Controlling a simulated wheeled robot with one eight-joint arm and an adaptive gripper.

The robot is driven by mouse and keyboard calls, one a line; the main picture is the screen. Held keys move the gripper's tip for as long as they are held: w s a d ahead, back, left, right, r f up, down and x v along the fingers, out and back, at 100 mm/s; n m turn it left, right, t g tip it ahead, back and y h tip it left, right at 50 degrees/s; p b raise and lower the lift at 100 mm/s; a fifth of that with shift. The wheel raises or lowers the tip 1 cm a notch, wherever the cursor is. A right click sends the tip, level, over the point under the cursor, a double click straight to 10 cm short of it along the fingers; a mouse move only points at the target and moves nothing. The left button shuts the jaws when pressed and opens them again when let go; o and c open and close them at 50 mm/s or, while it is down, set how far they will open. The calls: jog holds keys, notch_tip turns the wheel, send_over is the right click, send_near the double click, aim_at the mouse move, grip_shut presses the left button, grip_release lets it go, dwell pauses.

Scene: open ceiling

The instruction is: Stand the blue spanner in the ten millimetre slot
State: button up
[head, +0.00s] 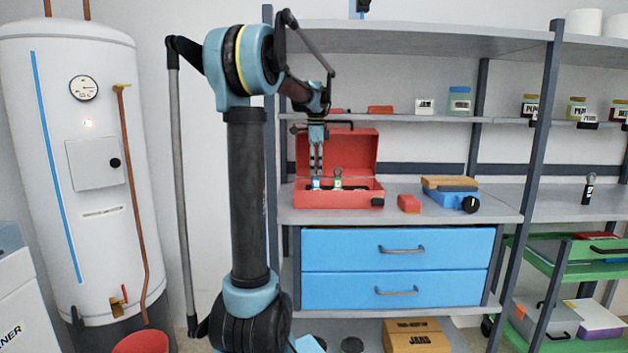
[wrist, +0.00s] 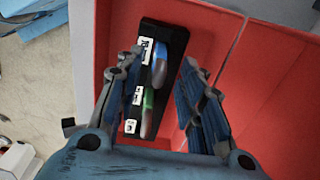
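The blue spanner (wrist: 159,64) stands in a black rack (wrist: 175,38) inside the open red toolbox (head: 345,196). It is in the slot at the rack's upper end in the wrist view, beside a white label too blurred to read surely. A green spanner (wrist: 148,106) stands in the slot beside it; it also shows in the head view (head: 338,183). My gripper (head: 316,172) points down into the box above the blue spanner. In the wrist view its fingers (wrist: 160,72) are apart, one on each side of the rack, with visible gaps to the blue spanner.
The toolbox lid (head: 345,150) stands raised behind the rack. A small red block (head: 409,203) and a blue case (head: 452,196) lie to the right on the shelf. An upper shelf (head: 400,119) with jars runs above the box.

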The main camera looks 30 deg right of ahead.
notch_tip(320, 180, up, 6)
jog(key=shift+r, duration=0.25)
dwell(0.5)
